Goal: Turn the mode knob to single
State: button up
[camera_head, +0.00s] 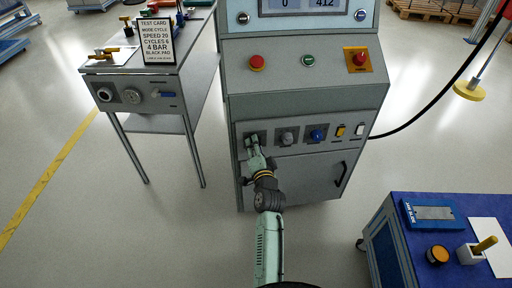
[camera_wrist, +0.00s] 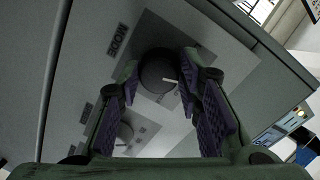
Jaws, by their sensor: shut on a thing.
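In the head view my gripper (camera_head: 255,150) reaches the leftmost plate of the control row on the grey machine (camera_head: 305,93) and mostly hides the knob. The small position labels on the plate are too blurred to read.
A grey knob (camera_head: 287,138) and a blue knob (camera_head: 318,134) sit right of my gripper, then a yellow and a white switch. Red buttons are above. A test card (camera_head: 156,40) stands on the left bench. A blue cart (camera_head: 385,235) is at lower right.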

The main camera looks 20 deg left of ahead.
dwell(0.4)
jog(key=o, duration=1.2)
jog(key=shift+c, duration=0.2)
jog(key=v, duration=0.7)
jog(key=shift+s, duration=0.2)
jog(key=shift+d+r, duration=0.1)
